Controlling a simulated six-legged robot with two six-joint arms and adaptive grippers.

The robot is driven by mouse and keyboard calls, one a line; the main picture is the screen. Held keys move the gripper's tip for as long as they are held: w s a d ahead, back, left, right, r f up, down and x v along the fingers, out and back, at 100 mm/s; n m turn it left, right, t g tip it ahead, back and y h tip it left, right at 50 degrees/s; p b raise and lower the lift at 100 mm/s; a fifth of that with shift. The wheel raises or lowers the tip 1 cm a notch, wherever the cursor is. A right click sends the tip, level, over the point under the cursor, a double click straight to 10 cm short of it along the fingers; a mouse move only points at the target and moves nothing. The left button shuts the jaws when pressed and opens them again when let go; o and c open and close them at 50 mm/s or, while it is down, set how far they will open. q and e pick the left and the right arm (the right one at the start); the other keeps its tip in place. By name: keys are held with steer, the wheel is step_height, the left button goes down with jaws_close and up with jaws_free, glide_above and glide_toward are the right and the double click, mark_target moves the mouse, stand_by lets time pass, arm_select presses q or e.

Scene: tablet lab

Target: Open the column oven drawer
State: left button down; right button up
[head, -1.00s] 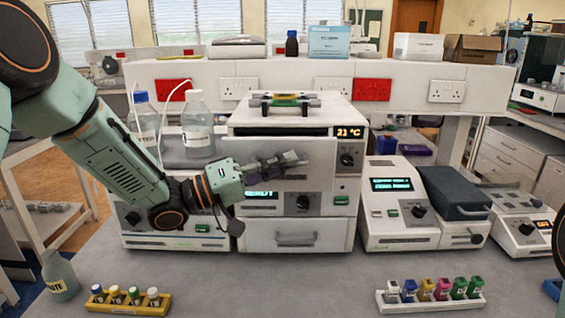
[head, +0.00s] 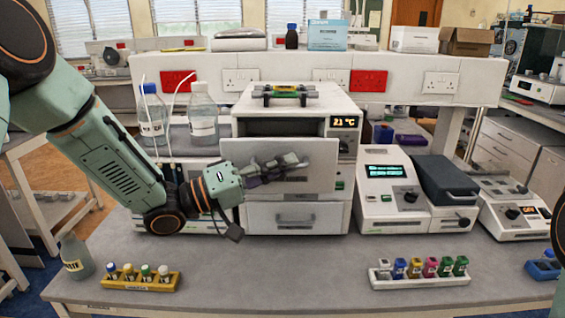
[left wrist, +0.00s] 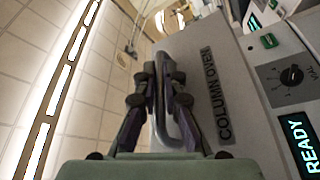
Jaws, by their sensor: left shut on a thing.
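The column oven (head: 337,195) is a white bench unit with a "21 °C" display, seen in the middle of the head view. Its upper drawer (head: 319,172) stands pulled out, with a dark gap showing behind the top of its front. My left gripper (head: 298,163) reaches across the drawer front from the left. In the left wrist view my left gripper (left wrist: 160,78) is shut on the metal drawer handle (left wrist: 168,132), beside the "COLUMN OVEN" label. My right gripper is not in view; only a piece of my right arm shows at the right edge.
A lower drawer (head: 296,218) of the stack is shut. Bottles (head: 203,120) stand to its left, and a white instrument (head: 390,200) stands to its right. A yellow vial rack (head: 138,282) and a white vial rack (head: 420,280) sit at the bench front, with clear bench between them.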

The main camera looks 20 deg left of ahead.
arm_select(q)
steer(key=shift+w+a, duration=0.1)
steer(key=shift+w, duration=0.1)
steer(key=c, duration=1.7)
jaws_free()
steer(key=shift+a, duration=0.1)
steer(key=shift+s+a+f, duration=0.15)
steer(key=shift+s+a, duration=0.15)
steer(key=shift+a, duration=0.15)
steer(key=shift+v, duration=5.35)
